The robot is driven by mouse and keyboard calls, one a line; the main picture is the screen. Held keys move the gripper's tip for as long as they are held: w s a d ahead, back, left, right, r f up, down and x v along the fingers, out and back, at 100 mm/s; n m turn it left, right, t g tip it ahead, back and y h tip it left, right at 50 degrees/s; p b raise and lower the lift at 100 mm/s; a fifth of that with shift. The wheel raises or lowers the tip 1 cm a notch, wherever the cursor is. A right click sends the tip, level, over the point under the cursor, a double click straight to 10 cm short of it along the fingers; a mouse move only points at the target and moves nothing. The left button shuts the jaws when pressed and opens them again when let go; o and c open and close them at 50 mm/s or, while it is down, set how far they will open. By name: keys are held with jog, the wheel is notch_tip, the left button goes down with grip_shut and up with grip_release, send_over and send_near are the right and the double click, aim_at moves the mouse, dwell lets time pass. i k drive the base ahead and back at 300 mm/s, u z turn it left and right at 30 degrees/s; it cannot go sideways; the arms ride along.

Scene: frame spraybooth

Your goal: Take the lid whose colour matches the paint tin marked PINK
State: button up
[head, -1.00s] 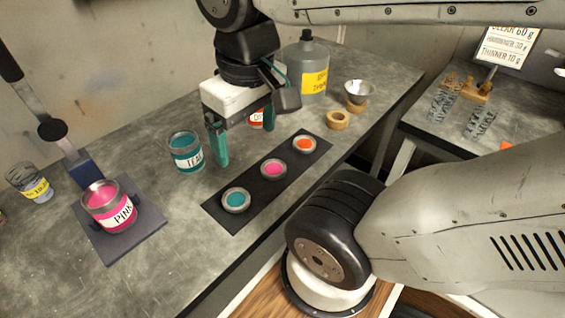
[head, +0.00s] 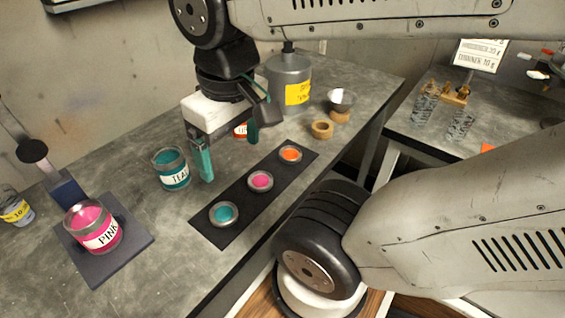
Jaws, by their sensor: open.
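The paint tin marked PINK (head: 97,232) stands open on a dark square plate (head: 137,243) at the left, with pink paint showing. Three small round lids lie in a row on a black mat (head: 240,190): a teal lid (head: 223,213), a pink lid (head: 260,181) and an orange lid (head: 291,153). My gripper (head: 229,156) is open and empty, its two teal fingers pointing down. In the picture it is above and left of the pink lid, and appears to be above the bench, apart from the lids.
A tin marked TEAL (head: 172,171) stands left of my gripper. Another tin (head: 240,131) is partly hidden behind the fingers. A grey thinner container (head: 289,78), a funnel (head: 341,101) and a tape roll (head: 322,129) stand at the back.

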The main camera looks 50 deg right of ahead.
aim_at(259, 181)
jog(key=z, duration=2.1)
jog(key=k, duration=1.35)
jog(key=z, duration=0.2)
